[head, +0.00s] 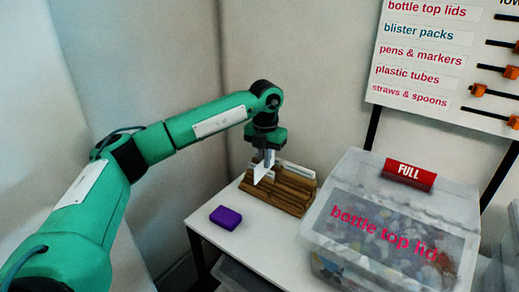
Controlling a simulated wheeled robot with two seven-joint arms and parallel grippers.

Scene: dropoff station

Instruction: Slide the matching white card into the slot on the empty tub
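My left gripper (267,158) points down over a wooden card rack (290,196) on the white table. A white card (262,174) stands tilted at its fingertips, in front of the rack's left end; the fingers appear closed on it. More white cards (297,171) show between the rack's wooden slats; any print on them is too small to read. A clear tub (345,200) labelled "bottle top lids" stands to the right, filled with small pieces and topped by a red FULL sign (409,174). I see no clearly empty tub or its slot. My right gripper is out of view.
A purple block (226,217) lies on the table (262,245) left of the rack. A wall board (440,60) lists lid and plastic types beside orange sliders. Parts of other clear containers show below the table and at the right edge. Walls stand close behind.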

